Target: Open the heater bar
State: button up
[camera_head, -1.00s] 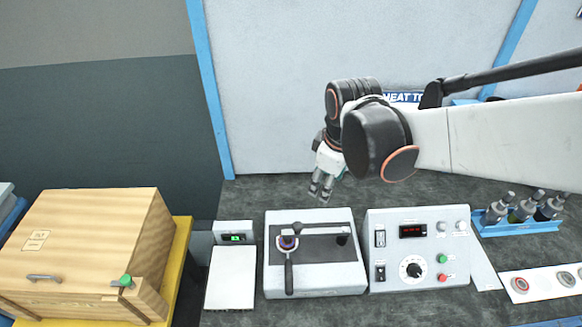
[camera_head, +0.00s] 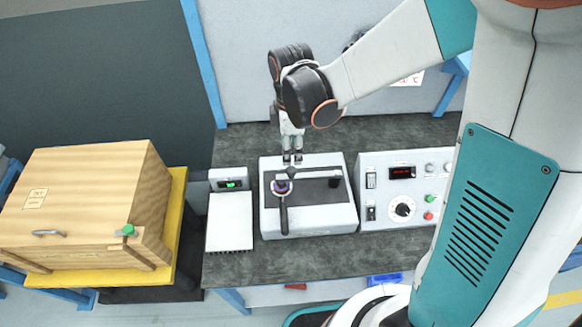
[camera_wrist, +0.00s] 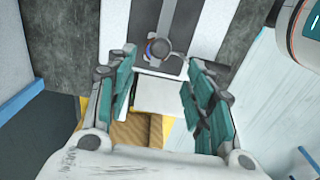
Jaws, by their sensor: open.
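The heater unit (camera_head: 335,221) is a pale box on the bench with a dark top panel. The bar (camera_head: 308,172) runs across the back of that panel. A black-handled lever (camera_head: 284,216) with a purple ring (camera_head: 281,188) at its upper end points toward the bench front. My gripper (camera_head: 292,158) points down, open and empty, at the unit's back edge, just behind the bar; contact cannot be told. In the wrist view the open fingers (camera_wrist: 160,62) frame the ring end (camera_wrist: 157,47) of the lever, with the dark panel beyond.
A white plate with a green display (camera_head: 230,220) stands left of the unit. A control box (camera_head: 392,215) with a dial and buttons stands close on its right. A wooden crate (camera_head: 80,200) sits on a yellow stand at left. The bench front is clear.

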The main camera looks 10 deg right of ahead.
aim_at(291, 169)
notch_tip(291, 169, down, 8)
jog(key=b, duration=0.4)
jog(key=shift+f+b, duration=0.1)
jog(key=shift+b, duration=0.25)
grip_shut()
